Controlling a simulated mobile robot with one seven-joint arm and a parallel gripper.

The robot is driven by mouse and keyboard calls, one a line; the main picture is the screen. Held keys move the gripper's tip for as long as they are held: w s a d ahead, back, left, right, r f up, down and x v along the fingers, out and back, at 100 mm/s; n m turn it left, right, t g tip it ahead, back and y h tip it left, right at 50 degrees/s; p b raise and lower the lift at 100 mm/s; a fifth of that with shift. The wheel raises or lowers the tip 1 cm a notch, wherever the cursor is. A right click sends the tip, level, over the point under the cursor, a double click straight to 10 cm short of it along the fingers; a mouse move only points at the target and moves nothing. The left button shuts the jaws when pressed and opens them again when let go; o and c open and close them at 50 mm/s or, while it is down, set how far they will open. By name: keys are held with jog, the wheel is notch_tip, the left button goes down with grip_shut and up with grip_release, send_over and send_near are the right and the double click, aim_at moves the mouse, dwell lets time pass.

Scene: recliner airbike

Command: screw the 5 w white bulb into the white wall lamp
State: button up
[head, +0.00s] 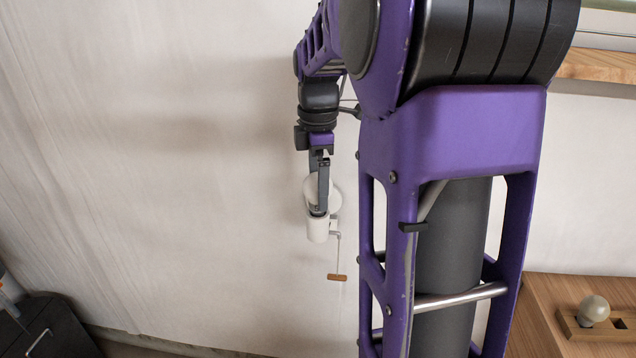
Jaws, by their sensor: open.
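The white wall lamp (317,231) is on the wall near the middle of the head view, with its cup-shaped holder below my gripper. A pale rounded shape (335,195) shows behind and beside the fingers; I cannot tell how much of it is bulb and how much is the lamp's wall plate. My gripper (319,208) points down just above the holder, open, its fingers seen nearly edge-on and overlapping the pale shape. Whether the fingers touch anything is hidden. Another pale bulb (594,308) stands in a wooden holder at the lower right; its wattage cannot be read.
A pull cord with a wooden handle (337,277) hangs beside the lamp. The wooden holder (570,322) sits on a wooden cabinet (545,290) at the lower right. A wooden shelf (600,67) is at the upper right. A dark object (50,325) is at the lower left. The wall left of the lamp is bare.

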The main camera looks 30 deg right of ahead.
jog(key=shift+f, duration=0.1)
jog(key=shift+f+b, duration=1)
jog(key=shift+f, duration=0.7)
jog(key=c, duration=1.2)
jog(key=m+p, duration=0.1)
jog(key=m, duration=0.4)
jog(key=shift+r+m, duration=0.1)
jog(key=shift+m, duration=0.2)
jog(key=shift+c, duration=0.2)
jog(key=m+p, duration=0.1)
jog(key=m, duration=0.4)
jog(key=shift+m, duration=0.3)
